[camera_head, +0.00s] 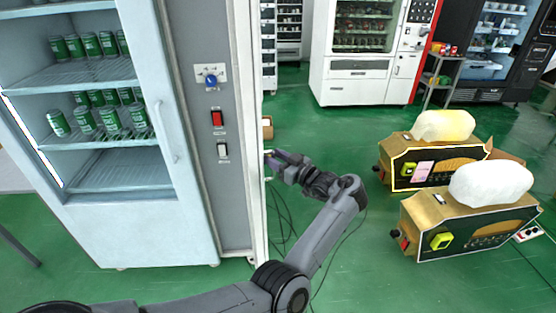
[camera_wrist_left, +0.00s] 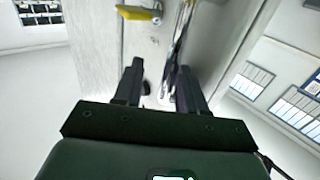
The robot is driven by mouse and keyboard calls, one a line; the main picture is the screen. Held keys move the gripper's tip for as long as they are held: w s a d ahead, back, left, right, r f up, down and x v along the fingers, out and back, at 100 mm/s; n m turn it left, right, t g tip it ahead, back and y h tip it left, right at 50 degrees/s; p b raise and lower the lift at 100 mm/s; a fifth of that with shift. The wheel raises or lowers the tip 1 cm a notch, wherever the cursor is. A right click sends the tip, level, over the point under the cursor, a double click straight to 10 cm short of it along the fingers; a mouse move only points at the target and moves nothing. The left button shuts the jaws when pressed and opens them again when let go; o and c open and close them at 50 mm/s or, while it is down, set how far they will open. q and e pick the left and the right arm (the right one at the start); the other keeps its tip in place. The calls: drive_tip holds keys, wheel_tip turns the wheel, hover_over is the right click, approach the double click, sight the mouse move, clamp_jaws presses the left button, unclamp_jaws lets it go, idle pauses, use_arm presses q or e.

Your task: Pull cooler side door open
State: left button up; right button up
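The cooler (camera_head: 110,228) stands at the left, with a glass front showing shelves of green cans. Its grey side panel (camera_head: 205,140) carries a blue knob, a red switch and a white switch. A pale upright edge (camera_head: 258,200), seemingly the side door, runs along the right of that panel. My left gripper (camera_head: 274,160) is just right of this edge, pointing left towards it. In the left wrist view its two fingers (camera_wrist_left: 159,72) are apart. Contact cannot be told.
Cables (camera_head: 283,215) lie below my gripper. A white vending machine (camera_head: 355,60) and a dark one (camera_head: 500,45) stand behind.

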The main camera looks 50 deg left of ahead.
use_arm(q)
drive_tip(key=shift+w+d, duration=0.15)
drive_tip(key=shift+d, duration=0.25)
drive_tip(key=shift+d+r, duration=0.1)
drive_tip(key=w+d, duration=0.2)
drive_tip(key=d, duration=0.8)
drive_tip(key=shift+d+b, duration=0.15)
drive_tip(key=shift+b, duration=0.3)
